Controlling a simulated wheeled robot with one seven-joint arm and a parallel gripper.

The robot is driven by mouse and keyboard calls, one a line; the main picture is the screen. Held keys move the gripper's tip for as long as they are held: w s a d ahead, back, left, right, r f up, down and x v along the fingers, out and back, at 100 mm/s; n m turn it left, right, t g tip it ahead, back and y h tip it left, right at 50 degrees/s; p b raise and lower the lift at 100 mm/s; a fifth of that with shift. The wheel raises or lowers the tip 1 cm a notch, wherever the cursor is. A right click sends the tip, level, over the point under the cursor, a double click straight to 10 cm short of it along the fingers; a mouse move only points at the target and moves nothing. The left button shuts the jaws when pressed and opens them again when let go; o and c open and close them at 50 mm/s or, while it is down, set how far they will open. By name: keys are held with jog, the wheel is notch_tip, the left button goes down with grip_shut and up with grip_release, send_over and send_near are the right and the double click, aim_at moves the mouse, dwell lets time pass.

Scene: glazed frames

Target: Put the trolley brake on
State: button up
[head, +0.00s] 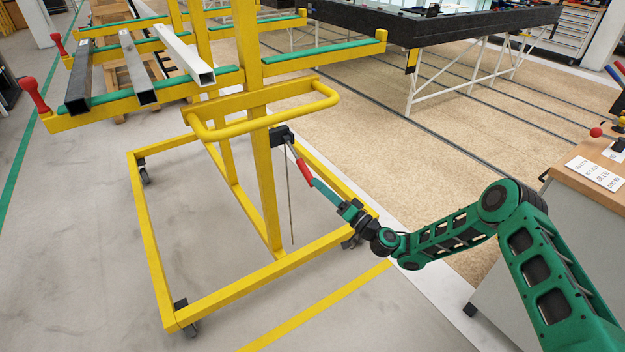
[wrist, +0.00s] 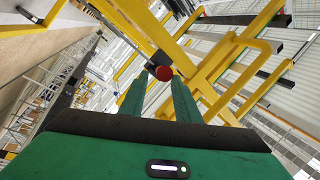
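The yellow trolley (head: 222,296) stands on the grey floor. Its brake lever has a black mount (head: 281,135) on the upright post, a grey rod and a red grip (head: 304,172) slanting down to the right. A thin cable hangs below the mount. My gripper (head: 318,187) is at the lower end of the red grip. In the wrist view, the grip's round red end (wrist: 163,73) shows between the tips of my green fingers (wrist: 160,82), which stand apart. I cannot tell whether they touch it.
The trolley's yellow push handle (head: 265,127) juts out above the lever. Its arms carry a black, a grey and a white bar (head: 175,55). A workbench (head: 560,225) stands at the right, near my arm. A large black table (head: 450,27) stands behind.

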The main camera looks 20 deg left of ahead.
jog(key=v, duration=0.3)
jog(key=shift+s+d+f, duration=0.1)
jog(key=shift+d+f, duration=0.05)
jog(key=shift+d, duration=0.2)
